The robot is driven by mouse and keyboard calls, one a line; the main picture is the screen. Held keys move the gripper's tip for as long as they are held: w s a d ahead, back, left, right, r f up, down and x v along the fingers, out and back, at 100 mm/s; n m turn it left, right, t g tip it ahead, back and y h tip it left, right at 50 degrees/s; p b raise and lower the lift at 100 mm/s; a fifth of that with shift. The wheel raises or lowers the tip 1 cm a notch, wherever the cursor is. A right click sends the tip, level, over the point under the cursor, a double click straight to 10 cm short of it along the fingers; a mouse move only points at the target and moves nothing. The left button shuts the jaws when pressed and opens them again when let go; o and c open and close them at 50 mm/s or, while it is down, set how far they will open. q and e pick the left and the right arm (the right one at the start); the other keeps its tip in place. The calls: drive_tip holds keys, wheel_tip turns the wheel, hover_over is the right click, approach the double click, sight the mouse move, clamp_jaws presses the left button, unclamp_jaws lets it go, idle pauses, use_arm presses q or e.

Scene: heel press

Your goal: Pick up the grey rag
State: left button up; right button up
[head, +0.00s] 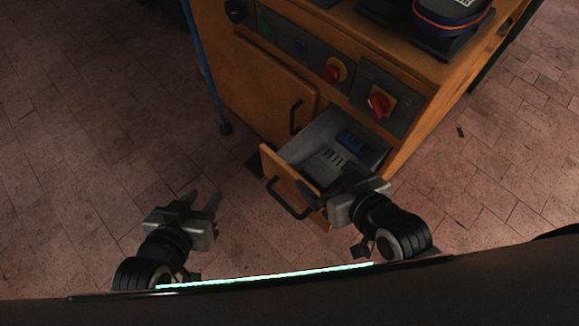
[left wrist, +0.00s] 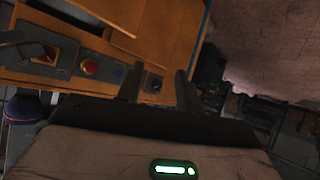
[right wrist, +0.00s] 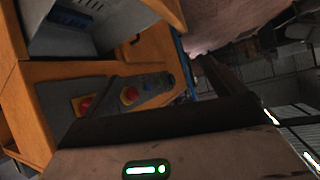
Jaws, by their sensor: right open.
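I cannot make out a grey rag in any view. My left gripper (head: 201,198) is open and empty above the floor, left of the open drawer; its two separate fingers also show in the left wrist view (left wrist: 158,88). My right gripper (head: 332,182) is open at the front right of the drawer (head: 291,192) in the head view and hides part of its inside. The drawer's grey interior shows a small blue object (head: 350,140) and several dark slots or marks.
The wooden cabinet (head: 262,92) carries red rotary switches (head: 380,103) on dark panels and a closed door with a black handle. A blue and black item (head: 450,15) sits on top. A thin blue pole (head: 205,70) stands at its left. The tiled floor at left is clear.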

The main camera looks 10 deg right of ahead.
drive_tip(key=w+a+n+g+y+b, duration=0.2)
drive_tip(key=a+n, duration=0.2)
drive_tip(key=a, duration=0.3)
drive_tip(key=w+a+n+g+y+b, duration=0.1)
drive_tip(key=w+a+n+y, duration=0.25)
drive_tip(key=a, duration=0.25)
drive_tip(key=n+g+h+b, duration=0.7)
drive_tip(key=n+h, duration=0.3)
drive_tip(key=n, duration=0.5)
approach(313, 179)
wheel_tip(313, 179, down, 4)
drive_tip(key=shift+w+f+b, duration=0.1)
drive_tip(key=shift+w+b, duration=0.05)
drive_tip(key=shift+b, duration=1)
wheel_tip(313, 179, down, 3)
drive_tip(key=shift+f+b, duration=0.25)
drive_tip(key=shift+b, duration=0.45)
drive_tip(key=shift+f, duration=0.6)
use_arm(q)
wheel_tip(313, 179, down, 12)
drive_tip(key=w+d+h, duration=0.1)
drive_tip(key=d, duration=0.1)
drive_tip(key=shift+d+g, duration=0.3)
use_arm(e)
drive_tip(key=shift+d, duration=0.1)
drive_tip(key=c, duration=0.7)
